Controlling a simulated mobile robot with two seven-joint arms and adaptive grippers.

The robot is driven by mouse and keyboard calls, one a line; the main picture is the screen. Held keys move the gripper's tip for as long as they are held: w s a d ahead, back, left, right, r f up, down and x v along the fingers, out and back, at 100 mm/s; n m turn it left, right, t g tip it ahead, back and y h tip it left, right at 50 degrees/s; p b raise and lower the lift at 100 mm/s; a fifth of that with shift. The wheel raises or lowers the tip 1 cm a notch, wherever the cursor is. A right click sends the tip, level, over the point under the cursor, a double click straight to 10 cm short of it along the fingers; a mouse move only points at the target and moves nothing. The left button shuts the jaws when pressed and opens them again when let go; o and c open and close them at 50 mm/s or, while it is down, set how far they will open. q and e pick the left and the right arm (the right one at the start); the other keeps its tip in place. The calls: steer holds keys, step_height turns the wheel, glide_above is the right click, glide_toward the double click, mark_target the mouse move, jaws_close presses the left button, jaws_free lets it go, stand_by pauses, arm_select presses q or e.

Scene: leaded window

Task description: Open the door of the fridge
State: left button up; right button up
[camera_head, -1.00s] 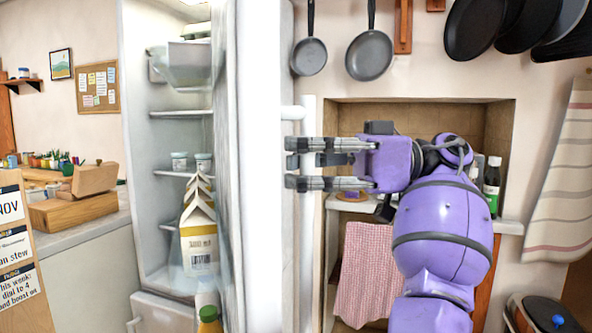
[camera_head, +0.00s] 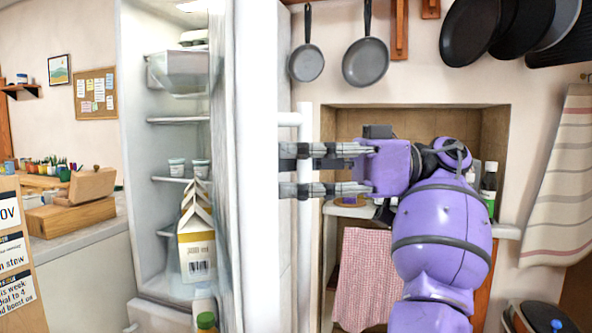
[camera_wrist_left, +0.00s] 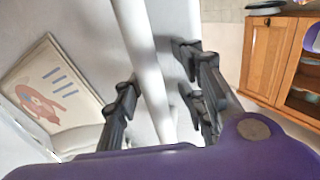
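The white fridge stands open in the head view, and its lit interior (camera_head: 180,105) shows left of the door. The door (camera_head: 256,170) is seen nearly edge-on, with a white vertical bar handle (camera_head: 304,250) on its outer face. My left gripper (camera_head: 290,171) reaches the handle from the right. In the left wrist view, the handle (camera_wrist_left: 146,50) passes between the fingers of the left gripper (camera_wrist_left: 158,72), one finger on its left and two on its right. The fingers look spread around the bar; contact is unclear. My right gripper is not in view.
A milk carton (camera_head: 197,250) and a bottle (camera_head: 205,315) stand low in the fridge opening. Pans (camera_head: 366,62) hang on the wall above a recess, right of the door. A counter (camera_head: 80,238) with a wooden box (camera_head: 70,215) lies at left.

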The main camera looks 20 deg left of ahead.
arm_select(q)
step_height(320, 180, up, 10)
steer(key=shift+f, duration=0.15)
stand_by(0.7)
